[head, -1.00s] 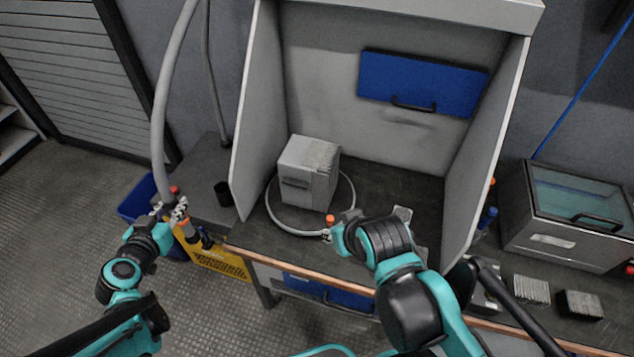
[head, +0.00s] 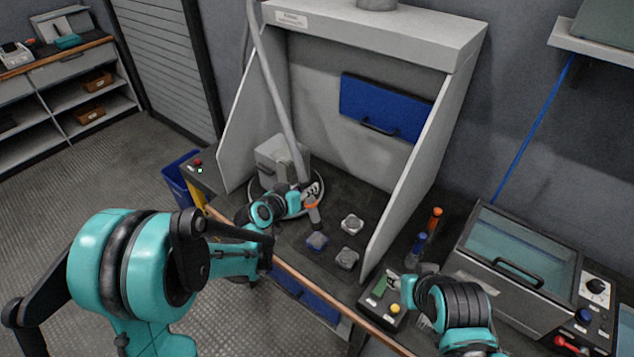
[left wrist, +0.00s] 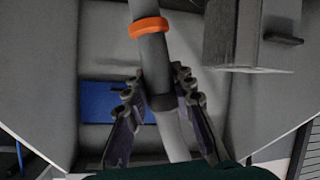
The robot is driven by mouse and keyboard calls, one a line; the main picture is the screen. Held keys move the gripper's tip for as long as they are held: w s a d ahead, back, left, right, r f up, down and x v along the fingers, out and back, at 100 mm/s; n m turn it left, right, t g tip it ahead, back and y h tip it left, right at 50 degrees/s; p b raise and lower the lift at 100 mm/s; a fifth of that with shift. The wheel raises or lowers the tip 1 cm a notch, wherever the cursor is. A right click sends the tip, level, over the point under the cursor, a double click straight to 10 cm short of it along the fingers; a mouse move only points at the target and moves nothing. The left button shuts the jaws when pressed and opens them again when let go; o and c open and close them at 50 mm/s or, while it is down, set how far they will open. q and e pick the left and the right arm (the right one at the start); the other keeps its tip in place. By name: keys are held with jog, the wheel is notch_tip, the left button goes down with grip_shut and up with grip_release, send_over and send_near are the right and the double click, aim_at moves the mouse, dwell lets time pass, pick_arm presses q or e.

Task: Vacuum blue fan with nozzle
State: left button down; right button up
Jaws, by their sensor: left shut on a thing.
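My left gripper (head: 308,192) is shut on the grey vacuum nozzle (head: 314,214) inside the booth. The nozzle has an orange ring, and its hose (head: 275,85) rises behind it. The left wrist view shows the nozzle (left wrist: 154,55) between my left fingers (left wrist: 160,88).
A grey box (head: 283,157) stands at the booth's back left. The booth's right wall (head: 412,180) bounds the space. A box with a yellow button (head: 395,308) lies by my right gripper. A glass-lidded case (head: 525,250) stands at right.

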pick_arm(q)
jog(key=shift+w+d+f, duration=0.1)
jog(key=shift+w+d, duration=0.25)
jog(key=shift+d, duration=0.4)
jog(key=shift+w+f, duration=0.15)
jog(key=shift+f, duration=0.4)
notch_tip(320, 180, down, 2)
jog(key=shift+f+b, duration=0.1)
jog(key=shift+b, duration=0.95)
jog(key=shift+f+b, duration=0.3)
jog(key=shift+f, duration=0.15)
